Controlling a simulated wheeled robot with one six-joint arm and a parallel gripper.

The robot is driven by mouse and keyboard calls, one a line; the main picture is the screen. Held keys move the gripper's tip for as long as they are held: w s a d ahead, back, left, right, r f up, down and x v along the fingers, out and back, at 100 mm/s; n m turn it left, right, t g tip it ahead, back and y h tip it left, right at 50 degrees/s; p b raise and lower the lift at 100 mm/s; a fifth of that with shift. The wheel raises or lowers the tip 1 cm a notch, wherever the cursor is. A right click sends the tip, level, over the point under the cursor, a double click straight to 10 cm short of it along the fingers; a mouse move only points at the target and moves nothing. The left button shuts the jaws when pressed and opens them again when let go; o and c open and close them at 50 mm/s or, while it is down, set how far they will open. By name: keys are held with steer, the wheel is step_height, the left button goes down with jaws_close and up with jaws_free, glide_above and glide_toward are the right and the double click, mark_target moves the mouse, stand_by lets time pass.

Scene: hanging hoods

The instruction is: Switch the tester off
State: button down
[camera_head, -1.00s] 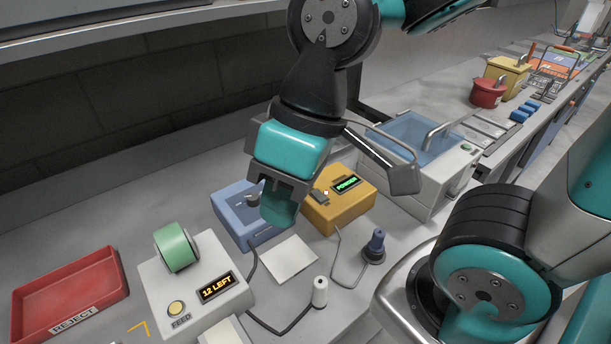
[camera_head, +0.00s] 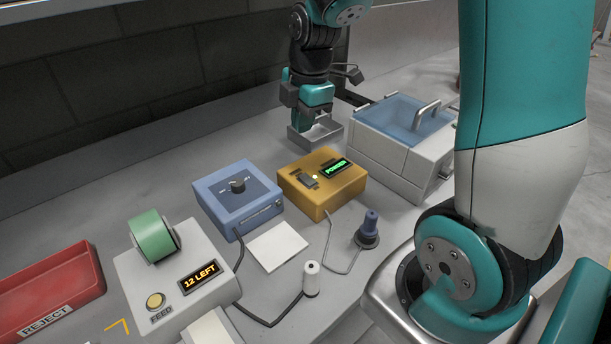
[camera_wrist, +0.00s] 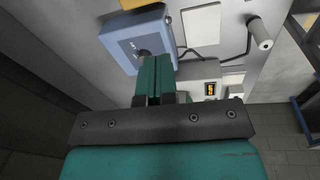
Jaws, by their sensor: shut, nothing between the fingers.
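A yellow box (camera_head: 325,201) with a lit green POWER display (camera_head: 336,169), a dark switch (camera_head: 309,181) and a small glowing lamp stands on the bench. To its left is a blue box (camera_head: 238,207) with a dark knob (camera_head: 237,185); no label naming either as the tester is readable. My gripper (camera_head: 301,128) is shut and empty, behind the yellow box and apart from both boxes. In the wrist view, its closed teal fingertips (camera_wrist: 156,60) overlap the blue box (camera_wrist: 117,38) in the picture, beside its knob (camera_wrist: 143,53).
A feeder reading 12 LEFT (camera_head: 199,275) and a red REJECT tray (camera_head: 45,325) are at left. A white unit with a blue lid (camera_head: 405,118) stands right. Cables run to a blue-handled probe (camera_head: 370,228) and a white one (camera_head: 311,280). A pale card (camera_head: 278,246) lies in front.

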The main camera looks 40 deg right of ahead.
mark_target(306, 175)
steer(key=d, duration=0.1)
steer(key=w+d+f+n, duration=0.1)
steer(key=d, duration=0.1)
steer(key=shift+f, duration=0.2)
steer(key=f, duration=0.4)
steer(key=w+f+p, duration=0.1)
steer(key=f, duration=0.4)
steer(key=f+p, duration=0.1)
steer(key=f, duration=0.4)
steer(key=shift+w+a, duration=0.1)
steer(key=shift+w, duration=0.2)
